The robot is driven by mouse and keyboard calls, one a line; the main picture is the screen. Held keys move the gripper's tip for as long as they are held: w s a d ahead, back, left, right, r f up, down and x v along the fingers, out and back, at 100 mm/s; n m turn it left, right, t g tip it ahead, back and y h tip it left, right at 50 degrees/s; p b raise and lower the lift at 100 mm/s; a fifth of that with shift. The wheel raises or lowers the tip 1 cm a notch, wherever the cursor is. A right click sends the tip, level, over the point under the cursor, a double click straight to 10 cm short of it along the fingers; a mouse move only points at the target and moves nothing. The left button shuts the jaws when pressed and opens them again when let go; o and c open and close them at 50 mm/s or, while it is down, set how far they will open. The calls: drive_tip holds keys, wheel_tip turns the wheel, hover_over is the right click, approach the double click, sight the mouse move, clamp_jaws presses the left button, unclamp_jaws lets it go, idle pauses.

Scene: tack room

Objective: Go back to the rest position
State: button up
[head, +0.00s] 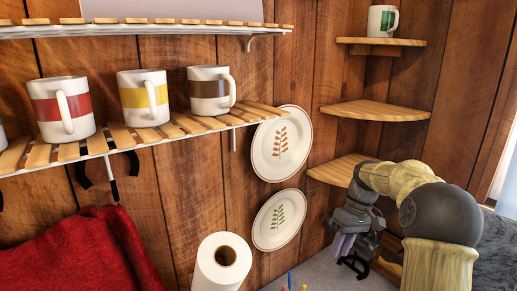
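My arm reaches in from the right edge in the head view, with beige links and a dark grey joint. My gripper (350,250) hangs at the arm's end, pointing down, in front of the wooden wall and close to the lowest corner shelf. Its fingers are small and dark here, and I cannot tell whether they are open or shut, or whether anything is between them.
A slatted shelf (72,151) holds red, yellow and brown banded mugs at left. Corner shelves (375,110) rise beside my arm; a green-marked mug (383,21) stands on top. Two plates (282,143) hang on the wall. A paper roll (222,265) and red cloth (75,255) are below.

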drive_tip(key=s+a+f+m+t+h, duration=0.1)
drive_tip(key=s+a+f, duration=0.3)
drive_tip(key=s, duration=0.5)
drive_tip(key=s+a+f+m+t+h+b, duration=0.1)
drive_tip(key=s+a+f+m+t, duration=0.3)
drive_tip(key=s, duration=0.6)
drive_tip(key=shift+s+a+f+h, duration=0.25)
drive_tip(key=shift+a+f+h, duration=0.2)
drive_tip(key=shift+h, duration=0.25)
